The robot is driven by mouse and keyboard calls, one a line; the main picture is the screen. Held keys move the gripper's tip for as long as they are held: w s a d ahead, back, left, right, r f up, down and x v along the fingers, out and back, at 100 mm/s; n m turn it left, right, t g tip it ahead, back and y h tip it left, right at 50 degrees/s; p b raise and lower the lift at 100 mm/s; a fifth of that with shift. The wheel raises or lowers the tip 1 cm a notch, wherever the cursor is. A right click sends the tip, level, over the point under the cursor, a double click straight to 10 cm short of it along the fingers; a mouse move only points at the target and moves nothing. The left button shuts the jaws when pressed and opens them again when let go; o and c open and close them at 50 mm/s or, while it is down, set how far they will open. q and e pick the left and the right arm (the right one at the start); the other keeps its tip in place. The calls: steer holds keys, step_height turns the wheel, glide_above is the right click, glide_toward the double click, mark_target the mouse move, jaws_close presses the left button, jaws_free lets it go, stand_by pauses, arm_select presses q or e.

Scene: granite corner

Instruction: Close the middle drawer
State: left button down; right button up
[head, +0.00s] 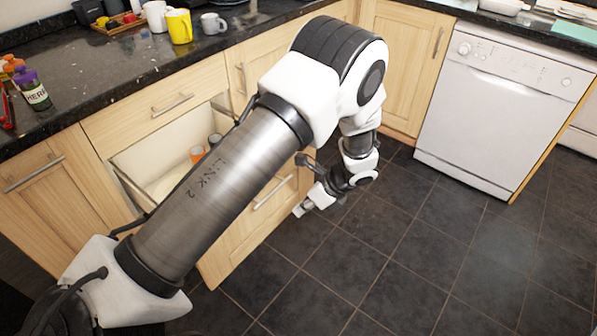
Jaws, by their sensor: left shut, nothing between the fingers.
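The middle drawer (232,236) is pulled out below the counter, with a light wooden front and a silver bar handle (273,193). A few small containers (197,153) stand inside it. My left arm crosses in front of the drawer and hides much of its inside and part of its front. My left gripper (300,211) is shut and empty, low in front of the drawer front's right part, near the handle. I cannot tell whether it touches the front. My right gripper is not in view.
A closed drawer (160,112) sits above the open one. The dark counter (110,80) holds a yellow mug (179,27), a grey mug (213,23) and a herb jar (32,90). A white dishwasher (490,110) stands at right. The tiled floor (400,240) is clear.

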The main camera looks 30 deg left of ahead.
arm_select(q)
steer(key=w+d+r+m+t+y+b, duration=0.1)
steer(key=w+d+r+t+y+b, duration=0.2)
steer(key=w+r, duration=0.7)
steer(key=w+a+f+b, duration=0.2)
steer(key=a+f, duration=0.5)
steer(key=a, duration=0.5)
steer(key=shift+a+f, duration=0.15)
steer(key=shift+a, duration=0.15)
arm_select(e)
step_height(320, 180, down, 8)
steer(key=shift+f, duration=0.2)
